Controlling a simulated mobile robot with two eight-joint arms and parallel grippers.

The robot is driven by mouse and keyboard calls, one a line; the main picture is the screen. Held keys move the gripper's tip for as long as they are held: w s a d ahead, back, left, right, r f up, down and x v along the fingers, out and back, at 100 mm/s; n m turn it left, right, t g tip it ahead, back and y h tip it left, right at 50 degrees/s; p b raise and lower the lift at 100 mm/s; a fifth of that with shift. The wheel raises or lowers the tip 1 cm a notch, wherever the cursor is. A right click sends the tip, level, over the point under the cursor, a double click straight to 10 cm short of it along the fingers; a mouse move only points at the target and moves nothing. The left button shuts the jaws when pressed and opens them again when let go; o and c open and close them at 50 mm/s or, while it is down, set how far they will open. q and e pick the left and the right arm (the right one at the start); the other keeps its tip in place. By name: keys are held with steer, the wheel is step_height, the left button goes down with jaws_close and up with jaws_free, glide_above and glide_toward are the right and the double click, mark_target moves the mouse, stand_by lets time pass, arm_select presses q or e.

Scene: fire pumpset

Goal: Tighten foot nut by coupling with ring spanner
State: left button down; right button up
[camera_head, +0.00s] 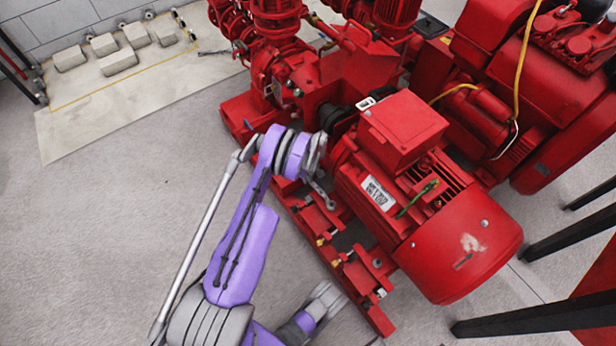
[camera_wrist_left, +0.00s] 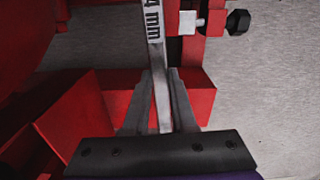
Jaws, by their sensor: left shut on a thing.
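My left gripper (camera_head: 316,172) is beside the red motor (camera_head: 405,195), low at its coupling end. It is shut on a grey ring spanner (camera_head: 322,194), whose far end reaches down toward the motor's foot area. In the left wrist view the spanner's shank (camera_wrist_left: 157,60), with "4 mm" legible on it, runs up between the fingers; its far end is out of frame. A bolt with a black hex head (camera_wrist_left: 238,22) and a silver part on its shank lies right of the spanner. I cannot make out the foot nut. My right gripper (camera_head: 327,298) is near the bottom; its opening is unclear.
The red base frame (camera_head: 352,282) runs along the motor's near side with bolts and brackets on it. Red pump pipework (camera_head: 275,55) stands behind, and a red engine (camera_head: 545,80) at right. Dark bars (camera_head: 540,317) stand at lower right. Grey floor at left is open.

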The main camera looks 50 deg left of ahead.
arm_select(q)
steer(key=shift+r, duration=0.15)
steer(key=shift+r+p, duration=1.05)
steer(key=shift+r, duration=1.4)
arm_select(e)
steer(key=shift+v, duration=0.8)
steer(key=shift+w, duration=0.15)
